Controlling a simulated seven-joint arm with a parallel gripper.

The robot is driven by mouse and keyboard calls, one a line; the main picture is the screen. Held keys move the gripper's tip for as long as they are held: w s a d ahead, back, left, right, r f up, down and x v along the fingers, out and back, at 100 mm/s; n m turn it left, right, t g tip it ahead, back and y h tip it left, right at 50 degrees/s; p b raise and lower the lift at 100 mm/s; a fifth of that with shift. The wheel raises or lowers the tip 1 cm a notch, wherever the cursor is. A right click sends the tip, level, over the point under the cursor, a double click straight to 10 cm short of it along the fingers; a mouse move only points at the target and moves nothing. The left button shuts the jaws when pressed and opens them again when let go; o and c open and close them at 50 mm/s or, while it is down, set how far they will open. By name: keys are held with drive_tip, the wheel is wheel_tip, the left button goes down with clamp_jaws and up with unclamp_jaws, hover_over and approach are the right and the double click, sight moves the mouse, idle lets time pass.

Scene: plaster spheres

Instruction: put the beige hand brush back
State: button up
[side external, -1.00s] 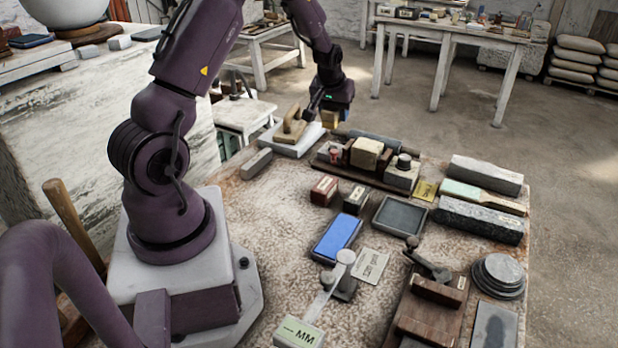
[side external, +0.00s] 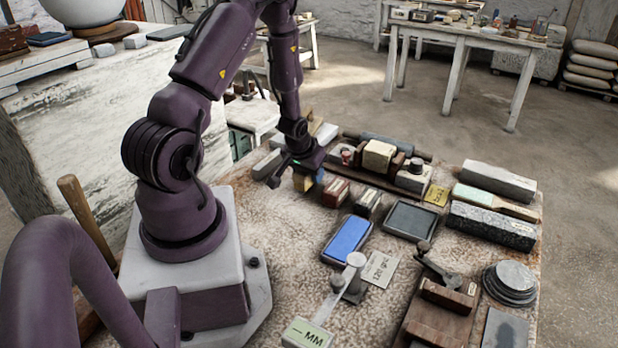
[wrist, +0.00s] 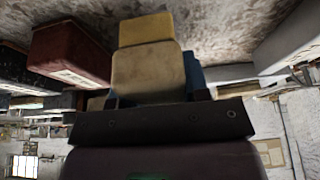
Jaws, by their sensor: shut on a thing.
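My gripper (side external: 305,177) is shut on a beige block-shaped thing with a yellower end, which looks like the beige hand brush (side external: 302,184). In the wrist view the brush (wrist: 148,72) fills the middle, its yellower end pointing at the tabletop. A blue finger (wrist: 197,76) shows beside it. The brush is low over the worktable, left of a dark red box (side external: 335,193). I cannot tell whether it touches the table. The red box also shows in the wrist view (wrist: 72,55), close to the brush.
A pale slab (side external: 325,133) lies behind my gripper, partly hidden by my arm. A grey block (side external: 268,164) lies to the left. A rack with a beige block (side external: 378,155) stands behind right. A blue stone (side external: 348,237) lies in front. Speckled tabletop (side external: 270,225) is clear front left.

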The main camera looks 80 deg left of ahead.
drive_tip(key=shift+f, duration=0.85)
drive_tip(key=shift+f, duration=0.15)
drive_tip(key=o, duration=0.8)
drive_tip(key=shift+o, duration=0.2)
